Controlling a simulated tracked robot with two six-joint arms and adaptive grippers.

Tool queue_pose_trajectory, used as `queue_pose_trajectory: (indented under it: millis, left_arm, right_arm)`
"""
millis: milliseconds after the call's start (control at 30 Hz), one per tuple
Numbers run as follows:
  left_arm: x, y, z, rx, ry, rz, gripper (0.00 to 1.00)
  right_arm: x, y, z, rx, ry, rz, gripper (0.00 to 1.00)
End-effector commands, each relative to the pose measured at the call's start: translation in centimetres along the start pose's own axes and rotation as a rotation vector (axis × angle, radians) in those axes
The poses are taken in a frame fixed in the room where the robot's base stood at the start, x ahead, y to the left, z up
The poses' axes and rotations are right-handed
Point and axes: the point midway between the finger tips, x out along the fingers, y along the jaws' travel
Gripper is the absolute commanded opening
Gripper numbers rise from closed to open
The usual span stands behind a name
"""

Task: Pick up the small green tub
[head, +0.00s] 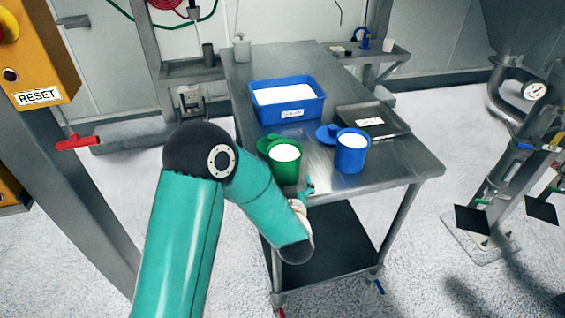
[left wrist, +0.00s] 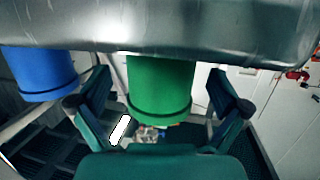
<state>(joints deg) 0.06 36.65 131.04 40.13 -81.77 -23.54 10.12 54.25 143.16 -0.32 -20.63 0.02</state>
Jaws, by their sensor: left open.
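The small green tub (head: 285,171) stands upright near the front edge of the steel table, filled with white powder. A green lid (head: 267,143) lies behind it, partly hidden. My left gripper (head: 307,190) is at the table's front edge, just in front of and to the right of the tub. In the left wrist view, which is upside down, the green tub (left wrist: 160,88) appears between the two spread fingers of my left gripper (left wrist: 158,90). The fingers look open, with gaps on both sides of the tub; contact is not visible. My right gripper is not in view.
A blue tub (head: 351,157) of white powder with a blue lid (head: 328,133) stands to the right. A blue bin (head: 288,112) of powder and a dark tray (head: 372,121) lie behind. The table's right front corner (head: 420,169) is clear.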

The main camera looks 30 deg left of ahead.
Motion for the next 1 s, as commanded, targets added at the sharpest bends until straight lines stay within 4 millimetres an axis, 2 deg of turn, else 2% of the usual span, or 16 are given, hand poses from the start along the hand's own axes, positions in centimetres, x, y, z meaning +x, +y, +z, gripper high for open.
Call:
queue_pose_trajectory:
  millis: [167, 367, 500, 767, 867, 1000]
  left_arm:
    - [0.9, -0.1, -0.5, -0.001, 0.001, -0.002, 1.0]
    - [3.6, -0.2, -1.8, -0.001, 0.0, -0.003, 1.0]
    - [5.1, -0.2, -1.4, 0.0, -0.001, -0.001, 1.0]
    - [5.4, -0.1, -1.4, 0.0, 0.0, 0.002, 1.0]
    - [5.4, -0.1, -1.4, 0.0, 0.0, 0.002, 0.87]
    - [5.4, -0.1, -1.4, 0.0, 0.0, 0.002, 0.63]
  right_arm:
    - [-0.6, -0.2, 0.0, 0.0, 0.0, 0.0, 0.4]
    - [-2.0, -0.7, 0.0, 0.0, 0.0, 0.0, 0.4]
    - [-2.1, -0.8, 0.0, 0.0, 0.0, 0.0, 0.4]
    - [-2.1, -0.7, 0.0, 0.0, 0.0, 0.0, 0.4]
    - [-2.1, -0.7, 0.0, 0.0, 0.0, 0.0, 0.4]
    - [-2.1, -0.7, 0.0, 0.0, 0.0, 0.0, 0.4]
